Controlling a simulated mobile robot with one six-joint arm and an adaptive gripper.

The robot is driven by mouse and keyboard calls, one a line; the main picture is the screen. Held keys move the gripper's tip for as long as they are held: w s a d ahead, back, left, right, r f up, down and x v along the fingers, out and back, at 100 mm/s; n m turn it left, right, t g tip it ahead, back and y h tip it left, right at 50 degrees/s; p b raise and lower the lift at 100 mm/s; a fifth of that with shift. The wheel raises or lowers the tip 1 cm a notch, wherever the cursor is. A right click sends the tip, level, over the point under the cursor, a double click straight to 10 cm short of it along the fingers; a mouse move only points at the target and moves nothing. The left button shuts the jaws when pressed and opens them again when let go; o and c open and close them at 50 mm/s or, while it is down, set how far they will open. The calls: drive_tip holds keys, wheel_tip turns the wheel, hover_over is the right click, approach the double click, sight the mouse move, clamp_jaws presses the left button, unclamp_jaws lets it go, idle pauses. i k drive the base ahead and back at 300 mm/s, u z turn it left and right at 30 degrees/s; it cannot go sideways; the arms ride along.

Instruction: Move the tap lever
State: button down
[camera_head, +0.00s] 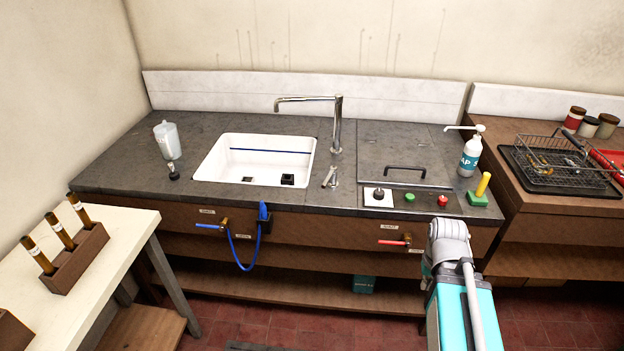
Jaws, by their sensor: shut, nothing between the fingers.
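A tall chrome tap (337,125) stands behind the right side of the white sink, its spout pointing left over the basin. A small chrome lever-like fitting (329,178) sits on the counter in front of it. On the cabinet front, a blue-handled valve (210,226) is at the left and a red-handled valve (393,242) at the right; both handles lie about level, pointing left. I cannot tell which one is the tap lever. My arm rises at the lower right, near the red valve and apart from it in the picture; my gripper does not show.
The sink (216,171) holds a small dark block. A blue hose (235,255) hangs from the front. A hatch, buttons, a soap bottle (470,152) and a yellow-handled green block (480,192) are at right. A white table (110,250) stands at lower left; red floor lies between.

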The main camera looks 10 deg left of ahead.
sight(333, 169)
drive_tip(key=u, duration=0.6)
drive_tip(key=k, duration=0.95)
drive_tip(key=u, duration=0.1)
drive_tip(key=i, duration=0.8)
